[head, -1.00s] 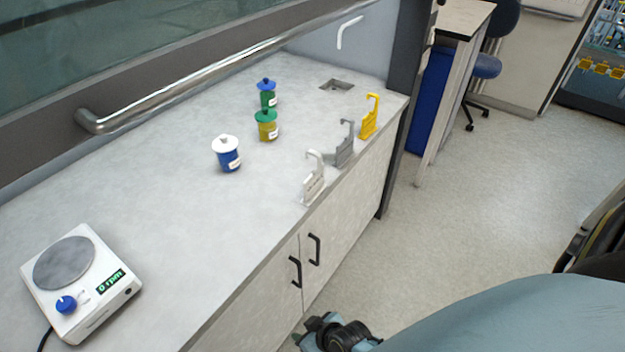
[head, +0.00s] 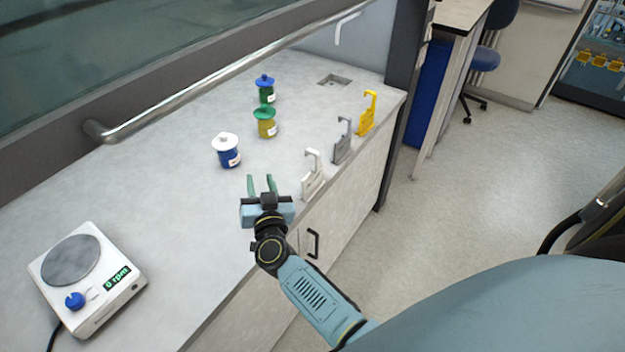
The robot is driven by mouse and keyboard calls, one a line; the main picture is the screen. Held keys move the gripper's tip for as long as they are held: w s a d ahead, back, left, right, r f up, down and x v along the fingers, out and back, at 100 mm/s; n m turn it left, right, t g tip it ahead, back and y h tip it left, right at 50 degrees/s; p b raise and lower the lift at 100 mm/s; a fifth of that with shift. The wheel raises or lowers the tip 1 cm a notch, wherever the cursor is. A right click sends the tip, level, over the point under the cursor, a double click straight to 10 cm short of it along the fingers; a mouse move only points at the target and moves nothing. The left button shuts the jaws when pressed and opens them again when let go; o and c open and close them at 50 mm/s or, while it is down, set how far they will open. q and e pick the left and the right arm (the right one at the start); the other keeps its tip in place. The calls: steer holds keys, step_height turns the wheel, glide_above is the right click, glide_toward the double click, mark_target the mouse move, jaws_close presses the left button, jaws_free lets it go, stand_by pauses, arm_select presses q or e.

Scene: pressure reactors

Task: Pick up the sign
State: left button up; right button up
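Three hook-topped signs stand in a row along the front edge of the counter: a white sign (head: 313,177), a grey sign (head: 343,143) and a yellow sign (head: 367,115). My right gripper (head: 262,181) is over the counter, just left of the white sign and apart from it. Its two green fingers are spread, with nothing between them. My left gripper is not in the head view.
On the counter (head: 170,210) stand a white-lidded blue jar (head: 227,153), a green-lidded yellow jar (head: 265,124) and a blue-lidded green jar (head: 265,92). A stirrer plate (head: 88,275) sits at the lower left. A metal rail (head: 220,83) runs above the counter's back.

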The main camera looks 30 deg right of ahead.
steer(key=d+m+g+h, duration=0.3)
steer(key=m+g+h, duration=0.1)
steer(key=h, duration=0.1)
steer(key=m+g+h, duration=0.2)
steer(key=m+g, duration=0.1)
steer(key=g, duration=0.5)
glide_above(310, 191)
steer(key=a, duration=0.3)
steer(key=f, duration=0.6)
steer(key=shift+s+a+f, duration=0.1)
steer(key=shift+s+f, duration=0.1)
steer(key=shift+s, duration=0.15)
steer(key=b+x, duration=0.1)
steer(key=x, duration=0.3)
steer(key=shift+d+f, duration=0.2)
jaws_close()
